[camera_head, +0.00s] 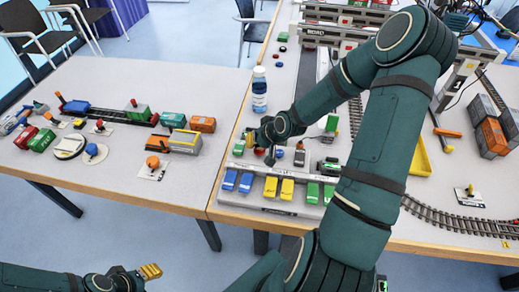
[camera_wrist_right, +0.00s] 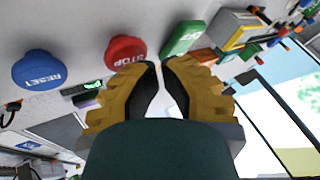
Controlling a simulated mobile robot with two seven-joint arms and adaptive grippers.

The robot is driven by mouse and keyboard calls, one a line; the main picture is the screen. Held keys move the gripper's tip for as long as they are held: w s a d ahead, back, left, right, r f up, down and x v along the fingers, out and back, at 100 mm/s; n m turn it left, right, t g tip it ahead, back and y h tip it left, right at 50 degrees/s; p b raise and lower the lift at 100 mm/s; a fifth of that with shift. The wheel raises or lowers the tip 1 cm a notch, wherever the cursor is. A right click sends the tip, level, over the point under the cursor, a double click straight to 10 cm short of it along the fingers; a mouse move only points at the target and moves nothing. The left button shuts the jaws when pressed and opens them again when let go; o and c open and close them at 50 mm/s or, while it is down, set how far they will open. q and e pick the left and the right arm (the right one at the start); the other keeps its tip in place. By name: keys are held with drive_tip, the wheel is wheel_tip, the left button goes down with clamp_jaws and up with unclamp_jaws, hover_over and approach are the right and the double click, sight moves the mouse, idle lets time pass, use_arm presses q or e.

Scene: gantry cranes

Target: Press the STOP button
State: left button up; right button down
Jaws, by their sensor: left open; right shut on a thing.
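The red STOP button (camera_wrist_right: 125,50) stands upper centre in the right wrist view, between the blue RESET button (camera_wrist_right: 38,70) and a green button (camera_wrist_right: 183,38). In the head view the red button (camera_head: 260,152) shows just below my right gripper (camera_head: 256,139). The right fingertips (camera_wrist_right: 160,62) are close together beside the red button's edge, between it and the green one. They are shut; what they hold I cannot make out. I cannot tell whether they touch a button. My left gripper (camera_head: 150,271) is open and empty at the lower left, off the tables.
A track (camera_head: 459,216) curves at the right. The left table (camera_head: 110,180) holds small vehicles and levers. My right arm hides the middle of the right table.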

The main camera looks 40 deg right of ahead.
sight(255, 149)
drive_tip(key=shift+f, duration=0.4)
idle(0.4)
drive_tip(key=shift+r, duration=0.1)
drive_tip(key=shift+r+p, duration=0.7)
drive_tip(key=shift+r, duration=0.05)
wheel_tip(255, 149, up, 5)
drive_tip(key=p, duration=0.5)
idle(1.0)
